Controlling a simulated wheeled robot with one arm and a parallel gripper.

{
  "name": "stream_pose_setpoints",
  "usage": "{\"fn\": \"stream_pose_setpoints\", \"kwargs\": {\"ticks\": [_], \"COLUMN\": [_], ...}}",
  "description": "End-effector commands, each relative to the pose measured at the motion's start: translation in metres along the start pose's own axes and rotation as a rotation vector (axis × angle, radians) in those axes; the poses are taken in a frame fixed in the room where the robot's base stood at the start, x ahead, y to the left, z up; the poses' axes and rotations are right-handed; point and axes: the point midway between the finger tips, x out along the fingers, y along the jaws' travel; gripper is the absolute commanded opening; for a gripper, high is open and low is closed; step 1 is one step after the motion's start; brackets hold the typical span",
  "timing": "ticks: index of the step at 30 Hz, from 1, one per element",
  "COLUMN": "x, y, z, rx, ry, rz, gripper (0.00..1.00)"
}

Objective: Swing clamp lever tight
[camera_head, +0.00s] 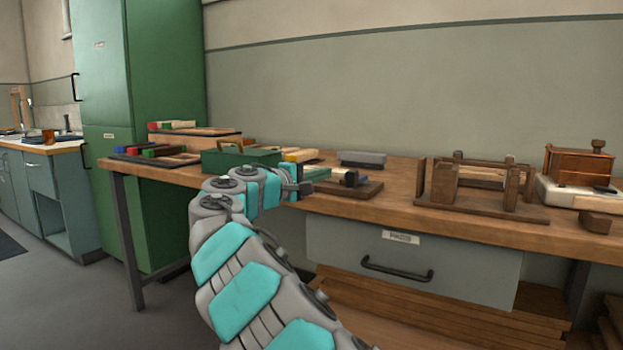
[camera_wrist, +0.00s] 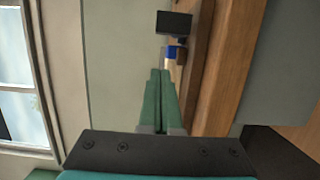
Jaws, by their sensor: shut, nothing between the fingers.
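My gripper (camera_head: 306,188) is at the end of my raised arm, near the front edge of the workbench. In the wrist view its two green fingers (camera_wrist: 160,76) lie together, shut and empty. Just beyond the fingertips is a small fixture (camera_head: 372,190) on a dark wooden base, with a dark block and a blue part. In the wrist view the dark block (camera_wrist: 174,22) and the blue part (camera_wrist: 170,52) show past the fingertips. I cannot make out which part is the clamp lever, or how it is turned. Whether the fingers touch the fixture is unclear.
A green box (camera_head: 240,160) and trays of coloured blocks stand left on the wooden workbench (camera_head: 400,205). A grey block (camera_head: 362,159) lies behind the fixture. A wooden frame (camera_head: 483,185) and a brown box (camera_head: 578,164) stand right. A drawer (camera_head: 405,262) hangs below.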

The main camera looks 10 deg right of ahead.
Motion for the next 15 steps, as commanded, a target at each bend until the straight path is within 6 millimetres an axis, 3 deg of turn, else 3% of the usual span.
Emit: {"fn": "stream_pose_setpoints", "kwargs": {"ticks": [9, 15], "x": [0.005, 0.008], "y": [0.0, -0.001], "z": [0.027, 0.034], "rx": [0.001, 0.001], "ry": [-0.003, -0.004], "rz": [0.001, -0.002], "gripper": [0.0, 0.0]}}
